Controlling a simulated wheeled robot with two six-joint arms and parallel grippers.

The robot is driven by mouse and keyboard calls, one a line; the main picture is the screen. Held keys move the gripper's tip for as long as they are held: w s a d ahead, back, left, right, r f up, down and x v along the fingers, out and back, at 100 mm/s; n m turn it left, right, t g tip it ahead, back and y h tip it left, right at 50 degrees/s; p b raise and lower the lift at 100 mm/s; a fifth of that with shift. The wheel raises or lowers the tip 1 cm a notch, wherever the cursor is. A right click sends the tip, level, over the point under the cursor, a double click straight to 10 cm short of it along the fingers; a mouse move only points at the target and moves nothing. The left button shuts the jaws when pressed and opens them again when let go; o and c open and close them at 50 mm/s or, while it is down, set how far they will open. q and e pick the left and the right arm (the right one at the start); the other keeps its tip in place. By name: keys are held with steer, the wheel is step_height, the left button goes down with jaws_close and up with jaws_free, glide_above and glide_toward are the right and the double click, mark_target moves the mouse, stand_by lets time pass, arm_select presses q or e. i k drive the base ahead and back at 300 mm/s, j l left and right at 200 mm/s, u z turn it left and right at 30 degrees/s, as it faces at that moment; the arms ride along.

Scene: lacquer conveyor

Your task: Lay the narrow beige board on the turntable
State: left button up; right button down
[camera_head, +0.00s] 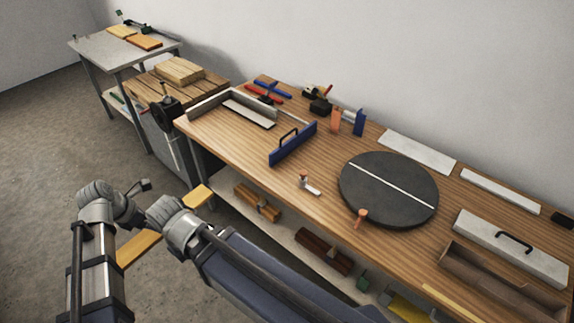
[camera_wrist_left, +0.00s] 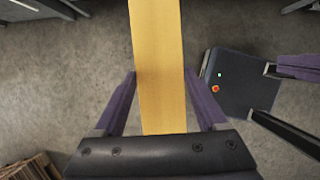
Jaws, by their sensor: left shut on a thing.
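A narrow yellowish-beige board (camera_head: 139,248) is held out over the floor, left of the workbench; my arm links cover its middle in the head view. The board also runs up the middle of the left wrist view (camera_wrist_left: 158,30), between the purple fingers of my left gripper (camera_wrist_left: 160,75), which is shut on it. My left gripper's fingers are hidden in the head view. The turntable (camera_head: 370,208) is a black disc with a white line across it, on the workbench right of centre.
An orange-topped peg (camera_head: 361,217) stands at the turntable's near edge. A shelf under the bench holds blocks. The disc's top looks clear.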

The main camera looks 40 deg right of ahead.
mark_target(389, 184)
steer(key=i+z, duration=0.2)
steer(key=z, duration=0.2)
steer(key=i+z, duration=0.15)
steer(key=z, duration=0.25)
steer(key=i+z, duration=0.1)
steer(key=z, duration=0.3)
steer(key=i+z, duration=0.1)
steer(key=z, duration=0.75)
steer(key=i+j+z, duration=0.1)
steer(key=z, duration=0.35)
steer(key=i+j+z, duration=0.1)
steer(key=i+z, duration=0.15)
steer(key=z, duration=0.2)
steer(key=i+j+z, duration=0.15)
steer(key=z, duration=0.3)
steer(key=i+j, duration=0.05)
